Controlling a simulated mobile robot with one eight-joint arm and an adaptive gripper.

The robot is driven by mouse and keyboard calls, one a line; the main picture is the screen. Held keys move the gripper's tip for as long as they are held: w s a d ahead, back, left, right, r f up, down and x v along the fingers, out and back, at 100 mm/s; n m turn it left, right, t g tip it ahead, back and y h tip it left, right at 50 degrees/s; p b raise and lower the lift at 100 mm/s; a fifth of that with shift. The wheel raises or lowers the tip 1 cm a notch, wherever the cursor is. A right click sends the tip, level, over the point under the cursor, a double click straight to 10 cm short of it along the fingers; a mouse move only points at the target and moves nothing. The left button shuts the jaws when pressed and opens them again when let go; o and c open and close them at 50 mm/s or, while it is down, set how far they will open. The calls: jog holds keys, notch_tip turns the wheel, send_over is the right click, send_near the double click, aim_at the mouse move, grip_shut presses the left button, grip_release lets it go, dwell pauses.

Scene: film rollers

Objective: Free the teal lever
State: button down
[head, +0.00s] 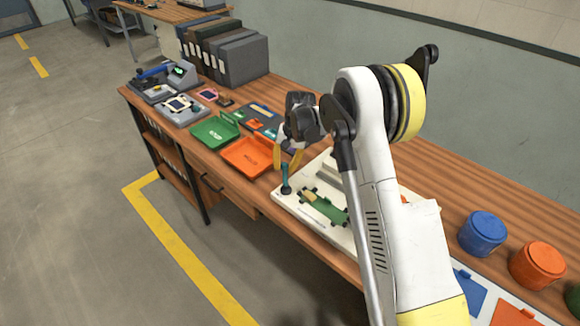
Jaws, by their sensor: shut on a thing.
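The teal lever (286,178) stands upright near the left corner of a white board (299,208) on the bench. My gripper (287,164) reaches down over it from the upper right, with its yellow-orange fingers at the lever's top. It is shut on the lever's upper end. The lever's lower end is at the board; I cannot tell whether it touches. A green part (325,208) with dark ends lies on the board to the right of the lever. My arm hides the board's right side.
An orange tray (240,167) and a green tray (205,142) lie left of the board. Grey binders (245,62) stand at the back. A blue canister (482,232) and an orange canister (537,262) stand at the right. The bench's front edge runs close to the board.

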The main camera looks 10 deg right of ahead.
jog(key=shift+a+n+g, duration=0.3)
jog(key=shift+a+n, duration=0.8)
jog(key=shift+n, duration=0.6)
jog(key=c, duration=1.2)
grip_release()
jog(key=shift+o, duration=0.2)
notch_tip(320, 180, up, 12)
jog(key=d, duration=0.2)
jog(key=shift+d+f, duration=0.1)
